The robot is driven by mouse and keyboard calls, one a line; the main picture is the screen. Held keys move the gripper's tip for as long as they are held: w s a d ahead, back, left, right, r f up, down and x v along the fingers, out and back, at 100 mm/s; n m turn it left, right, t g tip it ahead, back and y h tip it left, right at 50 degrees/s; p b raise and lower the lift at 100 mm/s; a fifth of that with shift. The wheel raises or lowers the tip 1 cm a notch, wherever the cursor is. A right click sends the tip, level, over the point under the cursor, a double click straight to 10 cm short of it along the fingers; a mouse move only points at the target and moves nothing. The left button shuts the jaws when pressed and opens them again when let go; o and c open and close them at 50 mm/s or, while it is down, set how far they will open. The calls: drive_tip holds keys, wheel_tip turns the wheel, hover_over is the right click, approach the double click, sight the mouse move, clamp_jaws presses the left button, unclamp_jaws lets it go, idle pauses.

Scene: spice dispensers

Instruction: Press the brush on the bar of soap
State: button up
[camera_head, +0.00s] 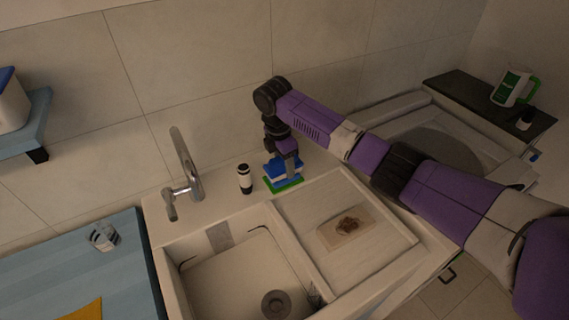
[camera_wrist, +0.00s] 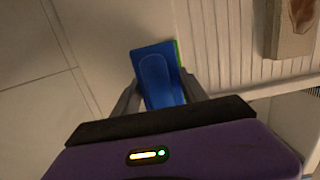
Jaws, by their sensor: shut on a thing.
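My gripper (camera_head: 286,160) points down at the back edge of the sink, shut on a blue brush (camera_head: 283,171). In the wrist view the brush's rounded blue handle (camera_wrist: 157,78) lies between the fingers, above a wider blue rectangular base.
A dark bottle with a white band (camera_head: 245,179) and the faucet (camera_head: 184,180) stand left of my gripper. The sink basin (camera_head: 230,285) is in front. A tan board with a brown patch (camera_head: 333,240) lies on the ribbed drainboard. The tiled wall is close behind.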

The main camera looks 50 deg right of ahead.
drive_tip(key=shift+f, duration=0.6)
idle(1.7)
wheel_tip(320, 180, up, 5)
drive_tip(key=p, duration=0.5)
drive_tip(key=shift+r, duration=1.1)
